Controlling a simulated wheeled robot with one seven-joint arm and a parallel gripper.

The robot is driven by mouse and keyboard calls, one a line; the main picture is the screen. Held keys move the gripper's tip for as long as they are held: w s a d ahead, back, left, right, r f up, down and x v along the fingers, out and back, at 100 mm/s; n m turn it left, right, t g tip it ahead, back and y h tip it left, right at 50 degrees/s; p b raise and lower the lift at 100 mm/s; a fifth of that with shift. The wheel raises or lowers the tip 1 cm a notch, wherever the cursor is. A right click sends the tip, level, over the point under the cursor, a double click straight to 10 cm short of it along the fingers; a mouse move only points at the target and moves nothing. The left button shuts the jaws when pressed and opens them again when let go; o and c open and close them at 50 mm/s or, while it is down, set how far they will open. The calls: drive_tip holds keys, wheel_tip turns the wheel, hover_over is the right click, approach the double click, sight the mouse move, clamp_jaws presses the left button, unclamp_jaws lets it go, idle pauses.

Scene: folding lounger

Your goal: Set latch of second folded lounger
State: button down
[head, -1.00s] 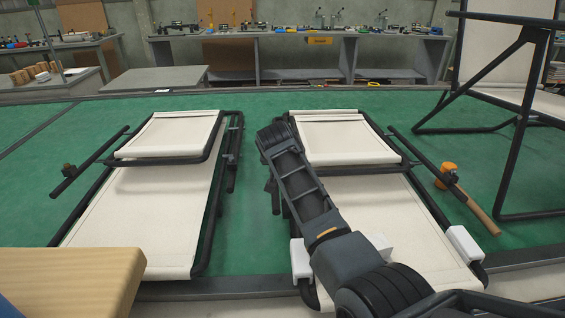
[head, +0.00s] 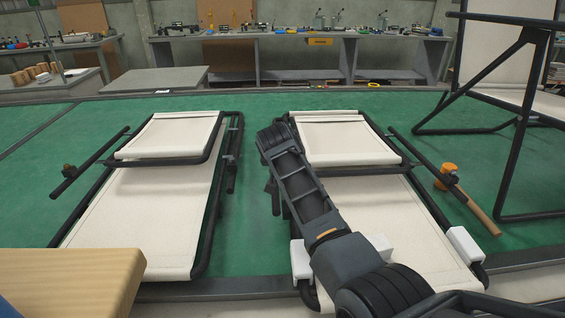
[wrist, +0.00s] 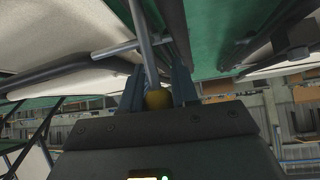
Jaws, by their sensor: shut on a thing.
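Two folded loungers with cream fabric and dark tube frames lie side by side, the left one (head: 150,215) and the right one (head: 395,215). My arm reaches over the left side of the right lounger and hides part of its frame. My gripper's fingers are hidden in the head view. In the wrist view my gripper (wrist: 156,90) is shut on a grey rod (wrist: 146,40), with a yellow rounded knob (wrist: 157,99) between the fingers. The rod runs up past a crossing grey bar (wrist: 117,49). I take the rod for the latch lever; its exact setting cannot be told.
A mallet with an orange head (head: 447,172) and wooden handle lies right of the right lounger. An upright lounger frame (head: 520,120) stands at the far right. A wooden block (head: 70,280) is at the front left. Green surface (head: 250,240) shows between the loungers.

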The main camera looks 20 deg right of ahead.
drive_tip(key=shift+s+a+f, duration=0.1)
drive_tip(key=shift+s+f, duration=0.1)
drive_tip(key=shift+f, duration=0.35)
drive_tip(key=c, duration=1.1)
unclamp_jaws()
drive_tip(key=shift+o, duration=0.9)
drive_tip(key=shift+w+r, duration=0.15)
drive_tip(key=shift+r, duration=0.1)
drive_tip(key=shift+r, duration=0.15)
drive_tip(key=v, duration=0.7)
drive_tip(key=shift+s, duration=0.3)
drive_tip(key=shift+a+r, duration=0.1)
drive_tip(key=shift+a, duration=0.05)
